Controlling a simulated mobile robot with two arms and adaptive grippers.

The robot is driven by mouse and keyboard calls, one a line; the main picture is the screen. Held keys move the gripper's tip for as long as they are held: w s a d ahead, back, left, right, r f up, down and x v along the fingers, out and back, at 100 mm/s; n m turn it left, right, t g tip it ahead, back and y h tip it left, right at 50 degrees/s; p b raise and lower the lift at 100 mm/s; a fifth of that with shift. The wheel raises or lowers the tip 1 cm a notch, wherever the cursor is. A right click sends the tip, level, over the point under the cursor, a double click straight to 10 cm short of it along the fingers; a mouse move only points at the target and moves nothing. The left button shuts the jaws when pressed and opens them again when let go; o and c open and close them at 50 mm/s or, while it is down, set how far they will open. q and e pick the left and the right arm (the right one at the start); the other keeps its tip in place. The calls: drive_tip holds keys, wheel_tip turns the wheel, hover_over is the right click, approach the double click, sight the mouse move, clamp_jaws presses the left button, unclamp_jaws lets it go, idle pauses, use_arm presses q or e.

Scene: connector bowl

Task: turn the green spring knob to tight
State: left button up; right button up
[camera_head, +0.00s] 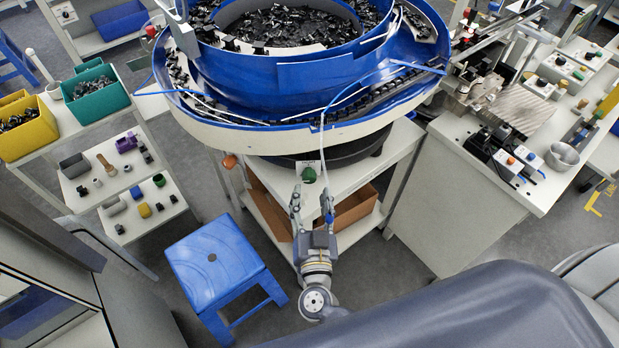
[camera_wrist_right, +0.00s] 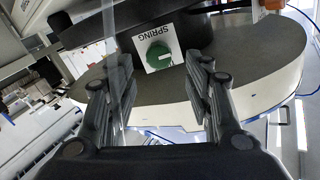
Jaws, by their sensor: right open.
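The green spring knob (camera_head: 309,175) sits below the rim of the big blue bowl feeder, at the front of its stand. In the right wrist view the green knob (camera_wrist_right: 158,55) is on a white plate (camera_wrist_right: 152,41) marked SPRING, with a pale line across its face. My right gripper (camera_head: 311,197) is open and empty, just in front of the knob and apart from it. In the right wrist view its two fingers (camera_wrist_right: 152,88) stand wide apart, with the knob beyond and between them. My left gripper is not in view.
The blue bowl (camera_head: 285,82) full of black connectors overhangs the knob. An orange knob (camera_head: 230,161) is left of it. A blue stool (camera_head: 212,262) stands left of my right arm. Cardboard boxes (camera_head: 355,207) lie on the lower shelf. A white cabinet (camera_head: 455,195) stands to the right.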

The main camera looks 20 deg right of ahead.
sight(310, 180)
drive_tip(key=x, duration=0.5)
drive_tip(key=shift+w+d, duration=0.15)
drive_tip(key=shift+w, duration=0.25)
drive_tip(key=c, duration=1)
